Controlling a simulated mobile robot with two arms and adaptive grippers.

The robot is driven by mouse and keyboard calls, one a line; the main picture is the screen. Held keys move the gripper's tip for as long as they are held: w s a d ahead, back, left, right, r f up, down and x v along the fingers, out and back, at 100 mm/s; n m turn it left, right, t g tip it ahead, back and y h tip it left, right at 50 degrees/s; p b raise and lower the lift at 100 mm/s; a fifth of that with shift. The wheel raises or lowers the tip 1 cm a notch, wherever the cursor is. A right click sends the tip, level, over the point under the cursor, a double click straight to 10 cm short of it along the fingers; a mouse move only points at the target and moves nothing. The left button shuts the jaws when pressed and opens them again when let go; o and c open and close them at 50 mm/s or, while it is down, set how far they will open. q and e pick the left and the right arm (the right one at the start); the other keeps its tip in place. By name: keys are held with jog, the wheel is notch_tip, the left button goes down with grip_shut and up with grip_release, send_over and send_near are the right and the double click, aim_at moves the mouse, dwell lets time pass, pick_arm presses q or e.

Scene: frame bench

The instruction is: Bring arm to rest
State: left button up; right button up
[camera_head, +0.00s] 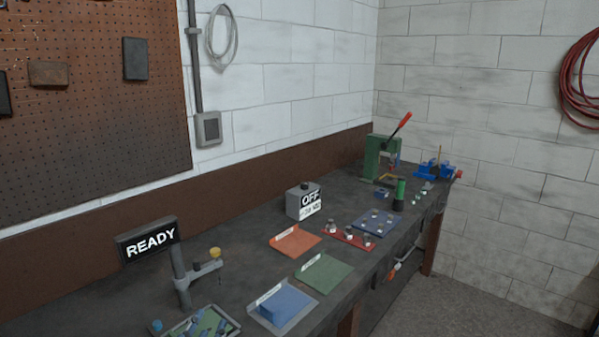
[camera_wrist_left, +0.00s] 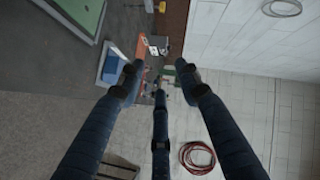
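My left gripper (camera_wrist_left: 160,84) shows in the left wrist view. Its dark fingers are spread apart with nothing held between them. Past the fingertips the bench appears at a distance, and no finger is seen touching anything. In the head view I cannot clearly make out either gripper. My right gripper is in neither view. The bench (camera_head: 245,238) runs along the wall in the head view. A READY sign (camera_head: 147,241) stands at its near left, and a grey box marked OFF (camera_head: 303,201) stands farther back.
On the bench are a blue block (camera_head: 287,305) in a grey tray, a green tray (camera_head: 325,273), an orange tray (camera_head: 295,241), a green press (camera_head: 378,160) and a blue vise (camera_head: 430,169). A red hose (camera_wrist_left: 197,157) hangs on the wall. Grey floor (camera_head: 465,285) lies clear beside the bench.

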pick_arm(q)
jog(key=s+a+f+n+g, duration=0.1)
jog(key=s+f+n+g, duration=0.45)
jog(key=s+f, duration=0.7)
jog(key=s+a+f+n+g, duration=0.1)
jog(key=s+f+n+g, duration=0.3)
jog(key=s+f+g, duration=0.8)
jog(key=s+f+t+b, duration=0.2)
jog(key=s+f+b, duration=0.1)
jog(key=f, duration=1.2)
jog(key=s+f+t+b, duration=0.2)
jog(key=s+f+b, duration=0.1)
jog(key=f, duration=1.2)
jog(key=s+a+f+b, duration=0.1)
jog(key=s+f+b, duration=0.1)
jog(key=s+f, duration=0.6)
jog(key=s+a+f+g+b, duration=0.1)
jog(key=s+f+b, duration=0.1)
jog(key=s+f, duration=0.6)
notch_tip(320, 180, down, 4)
jog(key=shift+s+a+r, duration=0.15)
jog(key=shift+a+r, duration=0.1)
jog(key=shift+a, duration=0.1)
jog(key=shift+m+g, duration=0.25)
